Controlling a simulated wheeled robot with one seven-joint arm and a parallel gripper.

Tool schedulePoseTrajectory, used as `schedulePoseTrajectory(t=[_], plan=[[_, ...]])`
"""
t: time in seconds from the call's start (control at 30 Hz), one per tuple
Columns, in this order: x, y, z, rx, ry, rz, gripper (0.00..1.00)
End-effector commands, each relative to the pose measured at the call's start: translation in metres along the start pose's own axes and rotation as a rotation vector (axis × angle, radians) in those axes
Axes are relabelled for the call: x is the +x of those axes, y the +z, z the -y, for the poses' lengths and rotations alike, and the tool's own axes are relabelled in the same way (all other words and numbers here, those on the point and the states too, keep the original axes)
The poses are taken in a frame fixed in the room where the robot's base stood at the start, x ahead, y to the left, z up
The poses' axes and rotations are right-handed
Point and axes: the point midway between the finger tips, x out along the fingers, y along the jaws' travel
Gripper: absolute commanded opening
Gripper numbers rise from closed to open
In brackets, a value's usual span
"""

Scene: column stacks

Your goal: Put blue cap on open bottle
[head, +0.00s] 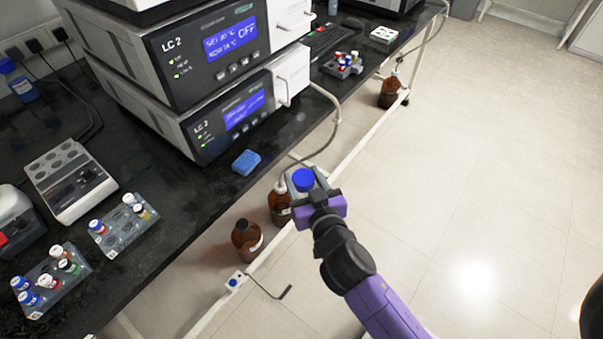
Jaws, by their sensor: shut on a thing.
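The blue cap (304,179) is between the fingers of my gripper (305,184), which is shut on it. A brown bottle (247,240) with a dark, uncovered-looking mouth stands below the bench edge, lower left of my gripper. The cap is apart from this bottle. A second brown bottle (281,207) with a pale top stands just left of my gripper, which partly hides it.
The black bench (190,220) carries stacked LC 2 instruments (235,110), a blue sponge (246,162) and vial racks (124,224). A pale rail (352,146) and tubing (333,110) run beside the bench. Another brown bottle (389,92) stands farther back. The floor at right is clear.

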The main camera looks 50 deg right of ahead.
Motion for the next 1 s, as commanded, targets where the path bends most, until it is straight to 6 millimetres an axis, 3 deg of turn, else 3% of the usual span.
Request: schedulePoseTrajectory(t=[1.0], plan=[[-0.004, -0.024, 0.0, 0.0, 0.0, 0.0, 0.14]])
